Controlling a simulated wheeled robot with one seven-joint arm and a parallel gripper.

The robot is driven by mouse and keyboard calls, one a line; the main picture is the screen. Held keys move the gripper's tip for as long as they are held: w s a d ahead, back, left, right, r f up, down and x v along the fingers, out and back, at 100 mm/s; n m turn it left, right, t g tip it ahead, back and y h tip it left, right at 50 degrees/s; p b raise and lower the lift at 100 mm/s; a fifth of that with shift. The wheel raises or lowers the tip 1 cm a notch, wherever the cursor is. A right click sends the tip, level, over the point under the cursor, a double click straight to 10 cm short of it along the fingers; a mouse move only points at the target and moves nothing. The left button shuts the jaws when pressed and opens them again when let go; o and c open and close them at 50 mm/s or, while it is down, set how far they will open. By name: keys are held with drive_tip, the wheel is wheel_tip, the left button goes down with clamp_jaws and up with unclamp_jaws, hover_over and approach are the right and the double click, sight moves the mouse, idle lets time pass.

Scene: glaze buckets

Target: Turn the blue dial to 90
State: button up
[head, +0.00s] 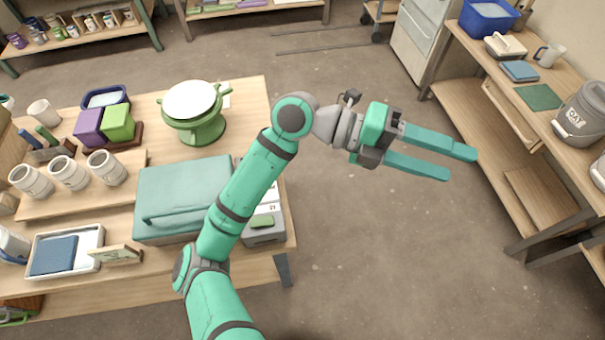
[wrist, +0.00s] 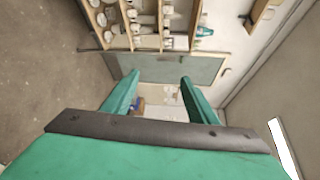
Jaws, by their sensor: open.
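I cannot make out a blue dial in either view. A grey box (head: 264,235) with white labels stands at the right edge of the left table, partly hidden behind my arm; a small green piece shows on it. My gripper (head: 460,163) is out over the open floor between the two tables, right of the grey box and well apart from it. Its two long green fingers are spread with nothing between them. The wrist view also shows the gripper (wrist: 160,77) open and empty, facing shelves and a wall.
The left table holds a teal case (head: 185,195), a green wheel-like stand (head: 194,130), several cups and a white tray (head: 93,236). A right-hand bench (head: 520,130) carries a grey bucket (head: 582,112). Shelves of pots (wrist: 150,20) show in the wrist view. The middle floor is clear.

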drive_tip(key=w+a+f+n+t+y, duration=0.1)
drive_tip(key=w+a+f+n+y, duration=0.15)
drive_tip(key=a+f+y, duration=0.35)
drive_tip(key=w+a+f+n+t+y, duration=0.1)
drive_tip(key=w+a+f+t+y, duration=0.15)
drive_tip(key=a, duration=0.55)
drive_tip(key=w+a+f+n+y, duration=0.25)
drive_tip(key=a+f, duration=0.25)
drive_tip(key=a, duration=0.3)
drive_tip(key=a+n+y, duration=0.1)
drive_tip(key=a+y, duration=0.5)
drive_tip(key=a, duration=0.8)
drive_tip(key=f, duration=1.1)
drive_tip(key=shift+d+f, duration=0.1)
drive_tip(key=shift+d, duration=0.15)
drive_tip(key=c, duration=1.1)
